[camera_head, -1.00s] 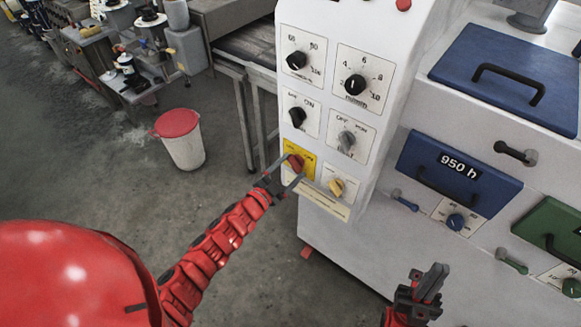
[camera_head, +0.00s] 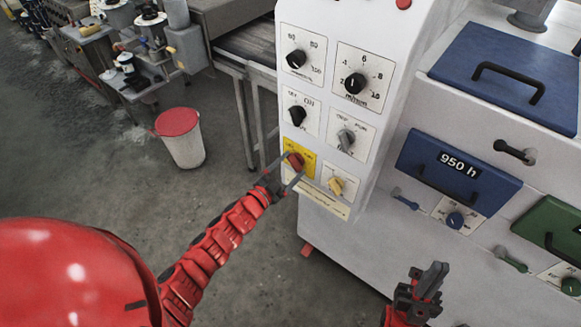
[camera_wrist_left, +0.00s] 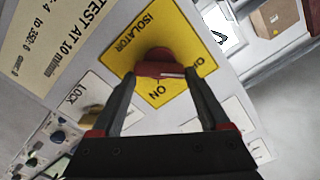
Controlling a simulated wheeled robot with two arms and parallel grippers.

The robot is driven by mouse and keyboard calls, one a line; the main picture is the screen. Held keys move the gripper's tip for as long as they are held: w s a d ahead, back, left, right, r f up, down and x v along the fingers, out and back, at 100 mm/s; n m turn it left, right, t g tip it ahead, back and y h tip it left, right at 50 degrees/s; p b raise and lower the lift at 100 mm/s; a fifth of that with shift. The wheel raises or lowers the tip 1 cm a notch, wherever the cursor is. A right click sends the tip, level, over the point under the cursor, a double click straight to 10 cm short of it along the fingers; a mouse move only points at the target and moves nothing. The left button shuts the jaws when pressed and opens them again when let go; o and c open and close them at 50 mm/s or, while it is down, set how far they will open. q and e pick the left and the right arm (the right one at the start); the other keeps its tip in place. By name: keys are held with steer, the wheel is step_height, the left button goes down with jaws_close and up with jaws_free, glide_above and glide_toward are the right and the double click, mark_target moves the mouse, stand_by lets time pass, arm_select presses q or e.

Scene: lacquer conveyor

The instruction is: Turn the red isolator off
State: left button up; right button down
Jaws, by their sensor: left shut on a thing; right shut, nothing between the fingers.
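The red isolator knob (camera_head: 296,161) sits on a yellow plate (camera_head: 308,158) at the lower left of the white control panel. My left gripper (camera_head: 282,178) reaches up to it from below and is shut on the knob. In the left wrist view the red knob (camera_wrist_left: 158,63) lies between the fingertips (camera_wrist_left: 158,75), over the yellow plate (camera_wrist_left: 185,40) marked ISOLATOR and ON; part of the other label is hidden by the finger. My right gripper (camera_head: 432,280) is shut and empty, low in front of the machine, apart from the panel.
A yellow lock knob (camera_head: 336,186) is close to the right of the isolator. Black and grey knobs (camera_head: 346,139) sit above it. A blue drawer marked 950 h (camera_head: 458,166) is at the right. A red-lidded bin (camera_head: 180,138) stands on open floor at the left.

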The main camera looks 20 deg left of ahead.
arm_select(q)
steer(key=shift+s+a+f, duration=0.1)
steer(key=shift+a+f, duration=0.05)
steer(key=shift+f, duration=0.15)
steer(key=o, duration=1.1)
steer(key=shift+c, duration=0.2)
steer(key=shift+o, duration=0.9)
steer(key=shift+r, duration=0.1)
steer(key=shift+s, duration=0.2)
steer(key=b+v, duration=0.2)
steer(key=v, duration=1.4)
steer(key=shift+s+a+b, duration=0.15)
steer(key=shift+s+b, duration=0.15)
steer(key=shift+s, duration=0.1)
